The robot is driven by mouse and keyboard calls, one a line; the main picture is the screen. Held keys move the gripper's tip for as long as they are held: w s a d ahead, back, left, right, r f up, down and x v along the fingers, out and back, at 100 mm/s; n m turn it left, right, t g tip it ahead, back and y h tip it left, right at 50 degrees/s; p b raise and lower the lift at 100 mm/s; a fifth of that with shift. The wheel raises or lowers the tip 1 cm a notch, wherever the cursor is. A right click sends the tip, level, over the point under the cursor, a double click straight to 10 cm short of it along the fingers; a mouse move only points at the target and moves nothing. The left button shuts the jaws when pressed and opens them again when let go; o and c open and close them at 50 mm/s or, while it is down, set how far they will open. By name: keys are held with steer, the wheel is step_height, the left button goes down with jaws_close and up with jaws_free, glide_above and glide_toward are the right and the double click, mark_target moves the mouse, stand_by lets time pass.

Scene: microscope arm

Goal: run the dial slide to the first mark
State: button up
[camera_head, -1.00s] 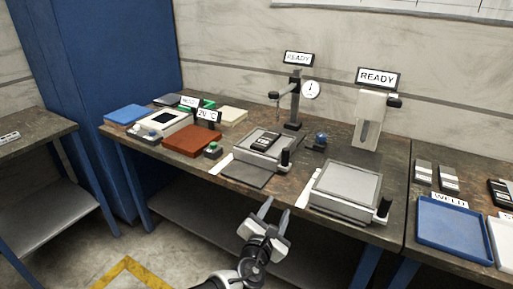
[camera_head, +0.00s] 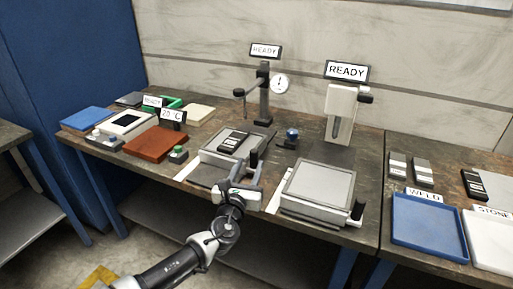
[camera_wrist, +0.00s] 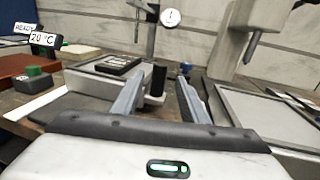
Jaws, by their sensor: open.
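The dial gauge (camera_head: 280,84) hangs on an upright stand (camera_head: 264,98) under a READY sign. In front of it is a light grey slide (camera_head: 210,152) carrying a black and grey block (camera_head: 233,140). A black upright handle (camera_head: 253,159) stands at the slide's right front corner. My gripper (camera_head: 240,175) is open and empty, at the table's front edge just before the slide. In the wrist view the handle (camera_wrist: 158,80) shows between the two fingers, beyond or near their tips; contact cannot be told. I cannot make out the marks.
To the right stands a second grey slide (camera_head: 318,184) with its own black handle (camera_head: 357,211), below another READY sign (camera_head: 346,70). A small blue-topped knob (camera_head: 292,134) sits behind. Left are a brown pad (camera_head: 155,144) and a green button box (camera_head: 178,154).

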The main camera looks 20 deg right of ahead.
glide_toward(257, 147)
steer(key=w+d+r, duration=0.2)
steer(key=w, duration=0.1)
steer(key=w+d+r, duration=0.1)
steer(key=d, duration=0.1)
steer(key=shift+w, duration=0.2)
steer(key=shift+f, duration=0.1)
jaws_close()
